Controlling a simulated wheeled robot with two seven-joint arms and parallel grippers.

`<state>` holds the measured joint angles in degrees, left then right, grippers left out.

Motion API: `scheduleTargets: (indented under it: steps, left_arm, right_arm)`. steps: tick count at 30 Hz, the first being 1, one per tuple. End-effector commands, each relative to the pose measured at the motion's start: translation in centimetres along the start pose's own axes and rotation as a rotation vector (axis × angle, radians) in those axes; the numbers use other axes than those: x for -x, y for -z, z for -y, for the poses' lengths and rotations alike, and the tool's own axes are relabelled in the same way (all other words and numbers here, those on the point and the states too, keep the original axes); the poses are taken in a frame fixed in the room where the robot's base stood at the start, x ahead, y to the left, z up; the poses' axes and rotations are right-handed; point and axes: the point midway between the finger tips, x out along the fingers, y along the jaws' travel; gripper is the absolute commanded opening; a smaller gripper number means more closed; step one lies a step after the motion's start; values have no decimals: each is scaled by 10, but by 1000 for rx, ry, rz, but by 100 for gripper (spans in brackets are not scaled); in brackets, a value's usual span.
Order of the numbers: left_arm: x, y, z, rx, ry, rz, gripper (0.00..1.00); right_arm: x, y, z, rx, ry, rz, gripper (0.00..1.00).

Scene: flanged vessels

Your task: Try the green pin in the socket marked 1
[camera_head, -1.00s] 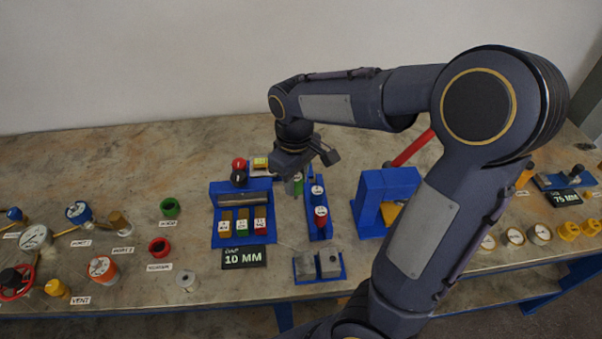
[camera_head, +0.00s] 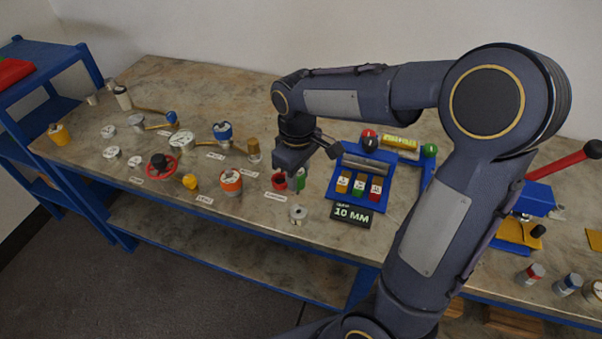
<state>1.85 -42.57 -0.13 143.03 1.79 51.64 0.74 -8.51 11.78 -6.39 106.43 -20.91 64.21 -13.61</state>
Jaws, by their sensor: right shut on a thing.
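My right gripper (camera_head: 297,164) hangs above the bench, left of a blue rack, and is shut on the green pin (camera_head: 300,179). Only a small part of the pin shows below the jaws; its lower end is hard to make out. A red ring-shaped piece (camera_head: 279,181) stands close to the left of the pin in the picture; I cannot tell whether they touch. I cannot make out which socket is marked 1. My left gripper is not in view.
The blue rack (camera_head: 335,196) has several coloured labelled blocks and a 10 MM sign (camera_head: 351,215) in front. Gauges, a red handwheel (camera_head: 160,166) and an orange vessel (camera_head: 231,182) stand on the left bench. A blue shelf (camera_head: 70,70) stands at far left.

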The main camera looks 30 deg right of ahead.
Motion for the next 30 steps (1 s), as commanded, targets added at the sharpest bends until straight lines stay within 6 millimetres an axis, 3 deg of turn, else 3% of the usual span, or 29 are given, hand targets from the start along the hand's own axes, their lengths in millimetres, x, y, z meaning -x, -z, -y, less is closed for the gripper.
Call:
scheduleTargets:
  steps: [13,30]
  left_arm:
    - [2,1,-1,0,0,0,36]
    - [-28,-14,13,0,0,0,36]
  right_arm:
    - [1,0,0,1,0,1,5]
    - [-48,0,0,1,0,2,5]
